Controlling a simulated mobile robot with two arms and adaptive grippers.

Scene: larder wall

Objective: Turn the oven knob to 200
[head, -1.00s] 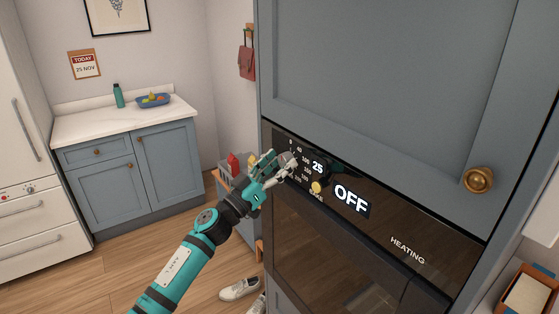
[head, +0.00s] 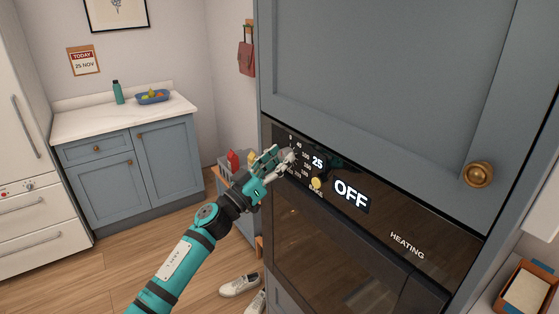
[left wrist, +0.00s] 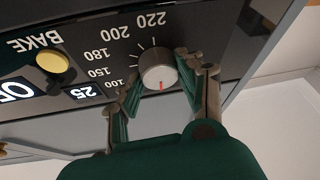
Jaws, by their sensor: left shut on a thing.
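The oven knob (left wrist: 157,69) is a pale round dial on the dark panel, with a red mark pointing down in the left wrist view. The printed scale runs around it, and the 200 (left wrist: 117,32) lies at its upper left, away from the red mark. My left gripper (head: 287,157) is at the knob in the head view and hides most of it. In the left wrist view its fingers are shut on the knob, one on each side. The displays read 25 (head: 318,162) and OFF (head: 351,195). My right gripper is out of view.
A yellow BAKE button (head: 315,183) sits beside the knob. The oven door (head: 330,255) is below, and a blue cabinet door with a brass handle (head: 479,174) is above. Sneakers (head: 239,285) lie on the floor. A counter (head: 120,118) stands at the back left.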

